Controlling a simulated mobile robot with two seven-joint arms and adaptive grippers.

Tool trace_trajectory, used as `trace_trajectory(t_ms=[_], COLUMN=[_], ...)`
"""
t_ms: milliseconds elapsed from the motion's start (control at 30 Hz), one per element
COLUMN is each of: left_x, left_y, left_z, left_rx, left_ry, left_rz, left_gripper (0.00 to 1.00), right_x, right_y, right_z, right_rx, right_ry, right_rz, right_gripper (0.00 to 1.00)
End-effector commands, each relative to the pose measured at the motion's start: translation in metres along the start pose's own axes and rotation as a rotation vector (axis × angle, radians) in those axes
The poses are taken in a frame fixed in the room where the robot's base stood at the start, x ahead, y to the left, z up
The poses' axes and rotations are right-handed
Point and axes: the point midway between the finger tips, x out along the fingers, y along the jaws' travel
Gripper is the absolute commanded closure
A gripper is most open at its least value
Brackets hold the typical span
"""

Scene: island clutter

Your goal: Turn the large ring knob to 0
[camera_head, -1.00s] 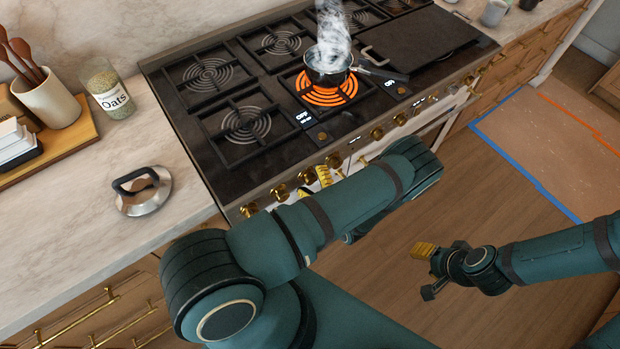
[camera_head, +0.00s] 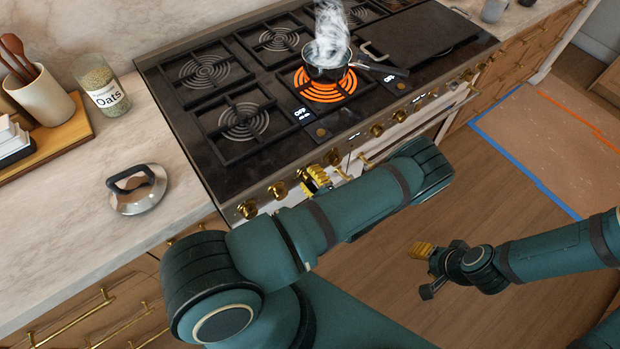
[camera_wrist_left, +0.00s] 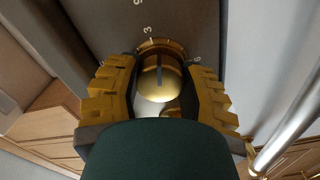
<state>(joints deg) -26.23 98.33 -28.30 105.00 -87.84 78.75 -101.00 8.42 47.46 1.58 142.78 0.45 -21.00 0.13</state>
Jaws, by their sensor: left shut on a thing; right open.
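The gold knob (camera_wrist_left: 158,88), with a ring-shaped collar, is on the range front in the left wrist view. A dark line on its face runs up toward the printed 3; a 6 is at the right. My left gripper (camera_head: 317,179) has its ridged gold fingers on both sides of this knob and is shut on it. In the head view the gripper mostly hides the knob. My right gripper (camera_head: 424,270) is open and empty above the floor, away from the range.
A steaming pot (camera_head: 327,64) stands on a burner glowing orange (camera_head: 345,85). Other gold knobs (camera_head: 277,191) line the range front. An oven handle (camera_wrist_left: 290,132) runs close by on the right. An oats jar (camera_head: 105,92) and a metal lid (camera_head: 138,194) are on the counter.

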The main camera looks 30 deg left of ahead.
Motion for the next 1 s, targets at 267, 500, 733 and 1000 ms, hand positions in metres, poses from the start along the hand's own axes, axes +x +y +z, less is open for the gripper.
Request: trace_trajectory(t_ms=[267, 500, 733, 1000], left_x=[0.000, 0.000, 0.001, 0.001], left_y=[-0.001, -0.001, 0.000, 0.000], left_z=[0.001, 0.001, 0.000, 0.001], left_rx=[-0.263, -0.492, -0.710, -0.967], left_ry=[0.000, 0.000, 0.001, -0.001], left_rz=[0.003, 0.002, 0.002, 0.002], left_gripper=[0.95, 0.95, 0.95, 0.95], right_x=[0.017, 0.025, 0.032, 0.037], right_y=[0.006, 0.009, 0.011, 0.013], right_z=[0.002, 0.003, 0.004, 0.005], right_rx=[0.000, 0.000, 0.000, 0.000], right_ry=[0.000, 0.000, 0.000, 0.000], right_rz=[0.003, 0.005, 0.006, 0.008], right_gripper=[0.53, 0.53, 0.53, 0.53])
